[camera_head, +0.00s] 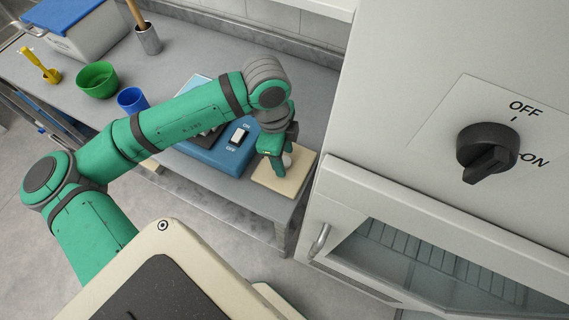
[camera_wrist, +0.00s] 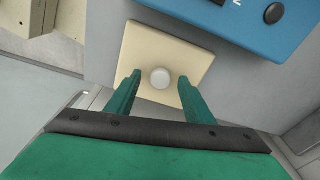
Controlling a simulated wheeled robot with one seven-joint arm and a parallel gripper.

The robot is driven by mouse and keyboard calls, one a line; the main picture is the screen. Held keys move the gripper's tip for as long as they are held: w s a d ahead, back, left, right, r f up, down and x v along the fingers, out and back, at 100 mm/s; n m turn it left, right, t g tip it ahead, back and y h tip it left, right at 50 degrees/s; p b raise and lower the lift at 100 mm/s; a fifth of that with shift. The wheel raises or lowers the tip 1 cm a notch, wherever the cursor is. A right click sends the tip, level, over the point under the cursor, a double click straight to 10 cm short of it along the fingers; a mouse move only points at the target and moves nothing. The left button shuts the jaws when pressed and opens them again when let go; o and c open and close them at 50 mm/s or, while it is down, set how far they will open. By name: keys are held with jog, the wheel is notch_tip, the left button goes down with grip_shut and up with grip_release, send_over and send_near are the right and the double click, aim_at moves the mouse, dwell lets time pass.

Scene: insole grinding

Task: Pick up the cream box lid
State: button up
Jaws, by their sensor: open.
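The cream box lid (camera_head: 294,179) is a flat square plate on the grey table, at the table's front right in the head view. In the wrist view the lid (camera_wrist: 147,45) lies slightly turned, with a round whitish knob (camera_wrist: 160,78) near its middle. My gripper (camera_head: 279,163) is above the lid and points down. In the wrist view the two green fingers of my gripper (camera_wrist: 159,80) are apart, one on each side of the knob. A gap shows between each finger and the knob. My gripper partly hides the lid in the head view.
A blue machine (camera_head: 213,150) with an ON/OFF switch stands just left of the lid. A white cabinet (camera_head: 400,130) with a dial (camera_head: 487,152) rises to the right. A blue cup (camera_head: 132,101), a green bowl (camera_head: 98,80) and a blue-lidded box (camera_head: 85,35) stand further left.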

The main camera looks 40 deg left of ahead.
jog(key=shift+f, duration=0.2)
jog(key=c, duration=1.1)
jog(key=shift+c, duration=0.2)
jog(key=shift+d+r, duration=0.1)
jog(key=shift+r, duration=0.1)
